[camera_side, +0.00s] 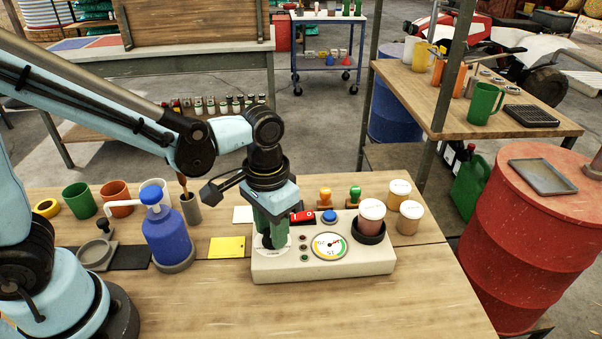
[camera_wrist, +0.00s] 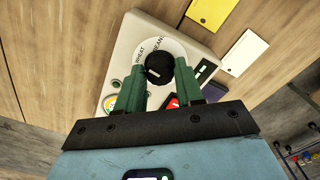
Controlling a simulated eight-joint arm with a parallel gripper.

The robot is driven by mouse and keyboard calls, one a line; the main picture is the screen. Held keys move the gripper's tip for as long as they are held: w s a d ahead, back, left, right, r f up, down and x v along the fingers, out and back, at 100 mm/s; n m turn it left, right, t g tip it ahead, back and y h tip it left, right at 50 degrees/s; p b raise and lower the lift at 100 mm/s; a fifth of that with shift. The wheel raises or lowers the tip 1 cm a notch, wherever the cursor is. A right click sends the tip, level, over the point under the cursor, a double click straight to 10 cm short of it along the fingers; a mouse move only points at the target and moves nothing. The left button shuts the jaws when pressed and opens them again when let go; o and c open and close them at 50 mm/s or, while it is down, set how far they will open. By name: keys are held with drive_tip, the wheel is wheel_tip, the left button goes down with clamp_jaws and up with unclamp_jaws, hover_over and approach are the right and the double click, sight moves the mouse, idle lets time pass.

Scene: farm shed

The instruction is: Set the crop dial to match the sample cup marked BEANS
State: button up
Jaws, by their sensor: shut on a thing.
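The crop dial's black knob (camera_wrist: 160,65) stands on a round white plate (camera_wrist: 182,47) with the words WHEAT and BEANS printed near its edge. A short white mark shows on the knob; which word it points to I cannot tell. My gripper (camera_side: 270,238) is over the left end of the beige tester box (camera_side: 325,269), its green fingers closed on both sides of the knob. A sample cup (camera_side: 371,212) sits in a black ring on the box's right. Two more cups, an upper one (camera_side: 399,191) and a lower one (camera_side: 410,217), stand beside it. Their labels are too small to read.
The front of the bench is clear.

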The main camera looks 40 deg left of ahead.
drive_tip(key=m, duration=1)
drive_tip(key=shift+m, duration=0.4)
idle(0.4)
drive_tip(key=o, duration=1)
drive_tip(key=shift+o, duration=0.2)
wheel_tip(320, 180, up, 12)
